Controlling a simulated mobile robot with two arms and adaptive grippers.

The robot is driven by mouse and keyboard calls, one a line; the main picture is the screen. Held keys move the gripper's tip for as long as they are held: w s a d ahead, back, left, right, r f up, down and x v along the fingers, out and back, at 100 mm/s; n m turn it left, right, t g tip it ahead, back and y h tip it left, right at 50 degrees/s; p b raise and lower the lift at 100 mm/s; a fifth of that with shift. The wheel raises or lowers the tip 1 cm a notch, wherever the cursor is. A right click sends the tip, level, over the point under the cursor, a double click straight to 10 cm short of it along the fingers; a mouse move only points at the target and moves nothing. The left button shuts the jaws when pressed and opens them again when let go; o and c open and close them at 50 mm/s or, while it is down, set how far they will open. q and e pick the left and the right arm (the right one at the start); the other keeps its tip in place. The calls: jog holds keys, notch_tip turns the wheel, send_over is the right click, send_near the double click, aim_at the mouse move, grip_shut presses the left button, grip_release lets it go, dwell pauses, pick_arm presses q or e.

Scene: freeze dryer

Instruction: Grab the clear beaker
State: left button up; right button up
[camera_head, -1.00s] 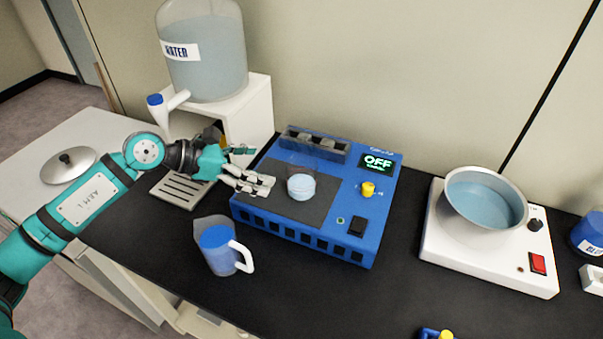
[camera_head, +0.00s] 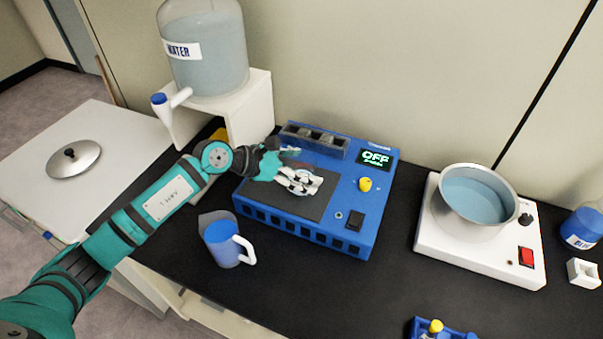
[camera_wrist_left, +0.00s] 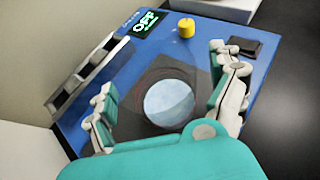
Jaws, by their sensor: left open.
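The clear beaker (camera_wrist_left: 168,102) stands on the dark top plate of the blue machine (camera_head: 345,222) and holds pale blue liquid. In the left wrist view it sits between the spread fingers of my left gripper (camera_wrist_left: 165,98), with a gap on each side. In the head view my left gripper (camera_head: 300,180) is over the plate and its fingers mostly cover the beaker. My left gripper is open. My right gripper is not in view.
A blue jug (camera_head: 222,243) with a white handle stands front left of the machine. A water tank (camera_head: 205,55) on a white stand is behind. A metal pot (camera_head: 478,195) sits on a white hot plate at right. Black counter in front is mostly clear.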

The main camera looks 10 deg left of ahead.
aim_at(314, 158)
pick_arm(q)
jog(key=c, duration=1.4)
jog(key=shift+r, duration=0.15)
jog(key=shift+r+b, duration=0.6)
jog(key=shift+r, duration=1.1)
jog(key=s+d+b, duration=0.1)
jog(key=s, duration=0.4)
jog(key=s+d+r+b, duration=0.1)
jog(key=s, duration=0.4)
jog(key=s+d, duration=0.2)
jog(key=s, duration=0.3)
jog(key=shift+s+r+b, duration=0.15)
jog(key=shift+r+b, duration=0.05)
jog(key=shift+b, duration=0.2)
